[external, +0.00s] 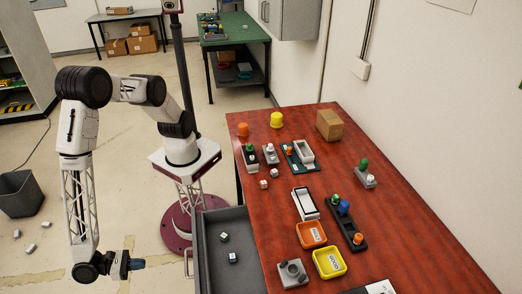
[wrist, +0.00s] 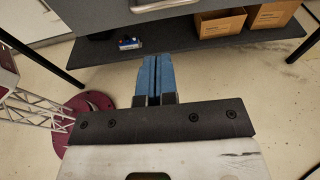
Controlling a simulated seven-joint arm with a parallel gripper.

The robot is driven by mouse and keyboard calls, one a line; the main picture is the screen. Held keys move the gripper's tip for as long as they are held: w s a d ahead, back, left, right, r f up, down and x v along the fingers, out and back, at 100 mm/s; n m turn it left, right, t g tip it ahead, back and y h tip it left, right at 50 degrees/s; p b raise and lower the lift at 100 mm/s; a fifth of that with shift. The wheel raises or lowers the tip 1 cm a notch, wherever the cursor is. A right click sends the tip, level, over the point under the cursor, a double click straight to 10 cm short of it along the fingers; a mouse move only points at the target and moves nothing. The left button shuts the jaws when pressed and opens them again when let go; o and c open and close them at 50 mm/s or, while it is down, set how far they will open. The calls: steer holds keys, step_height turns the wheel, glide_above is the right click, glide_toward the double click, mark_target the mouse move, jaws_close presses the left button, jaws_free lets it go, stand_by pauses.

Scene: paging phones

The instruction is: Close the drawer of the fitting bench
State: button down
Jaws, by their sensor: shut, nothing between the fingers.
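The fitting bench (external: 275,217) has a red-brown top and stands right of centre in the external view. Its grey drawer (external: 208,255) is pulled out on the left side, with a handle (external: 187,262) on its outer face. Two small dark-and-white cubes lie in the drawer. My gripper (external: 138,264) is low, to the left of the drawer and apart from its handle. Its blue fingers (wrist: 155,80) are shut with nothing between them.
On the bench are an orange tray (external: 311,234), a yellow tray (external: 329,263), a cardboard box (external: 329,125), cups and several small fixtures. A grey bin (external: 20,194) stands far left. The floor between my gripper and the drawer looks clear.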

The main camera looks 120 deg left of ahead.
mark_target(243, 256)
steer(key=x, duration=1.4)
steer(key=shift+w+a, duration=0.1)
steer(key=shift+a, duration=0.05)
stand_by(0.4)
steer(key=r+x, duration=0.1)
steer(key=x, duration=0.7)
steer(key=r+x, duration=0.2)
steer(key=x, duration=0.6)
steer(key=r+x, duration=0.1)
steer(key=x, duration=0.7)
steer(key=shift+w+a+r, duration=0.2)
steer(key=shift+w+a, duration=0.15)
steer(key=shift+w, duration=0.1)
steer(key=shift+r, duration=0.1)
steer(key=v, duration=1.4)
steer(key=shift+s+d, duration=0.25)
steer(key=shift+s, duration=0.1)
